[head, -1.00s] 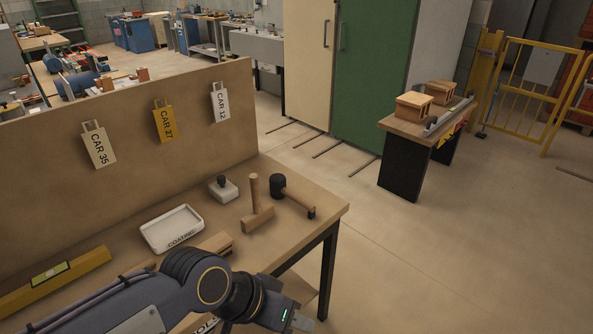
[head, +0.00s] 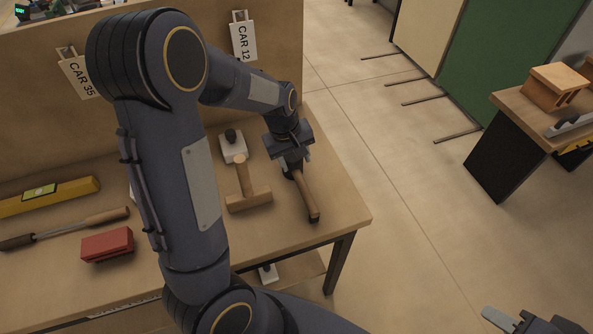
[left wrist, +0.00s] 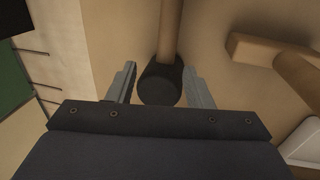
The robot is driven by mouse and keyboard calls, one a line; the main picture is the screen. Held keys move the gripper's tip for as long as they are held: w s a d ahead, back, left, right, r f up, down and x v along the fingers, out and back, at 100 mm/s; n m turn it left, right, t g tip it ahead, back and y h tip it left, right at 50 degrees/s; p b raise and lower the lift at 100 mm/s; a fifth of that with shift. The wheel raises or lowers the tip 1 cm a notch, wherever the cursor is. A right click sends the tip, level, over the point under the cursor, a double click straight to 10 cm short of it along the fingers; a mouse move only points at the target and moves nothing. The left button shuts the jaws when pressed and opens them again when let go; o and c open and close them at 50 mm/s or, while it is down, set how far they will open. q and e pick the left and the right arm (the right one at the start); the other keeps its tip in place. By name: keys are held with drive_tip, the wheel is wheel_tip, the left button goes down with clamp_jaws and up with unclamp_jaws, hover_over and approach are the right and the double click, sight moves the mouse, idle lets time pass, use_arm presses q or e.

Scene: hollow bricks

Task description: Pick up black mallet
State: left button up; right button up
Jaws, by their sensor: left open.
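The black mallet lies on the workbench near its right end, its wooden handle (head: 308,198) pointing toward the front edge. Its black head is mostly hidden under my left gripper (head: 291,163) in the head view. In the left wrist view the black head (left wrist: 160,85) sits between the two open fingers of my left gripper (left wrist: 160,72), with a finger on each side and small gaps. My right gripper (head: 530,322) is at the bottom right corner of the head view, away from the bench, partly cut off.
A wooden mallet (head: 247,190) lies just left of the black one, with a white block with a dark knob (head: 233,145) behind it. A red brick (head: 107,244), a long-handled tool (head: 70,227) and a yellow level (head: 50,196) lie further left. A board (head: 40,135) stands behind.

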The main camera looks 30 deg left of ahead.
sight(296, 172)
use_arm(q)
drive_tip(key=f, duration=0.6)
drive_tip(key=shift+w+d+f, duration=0.1)
drive_tip(key=shift+d+f, duration=0.2)
drive_tip(key=shift+f, duration=0.1)
clamp_jaws()
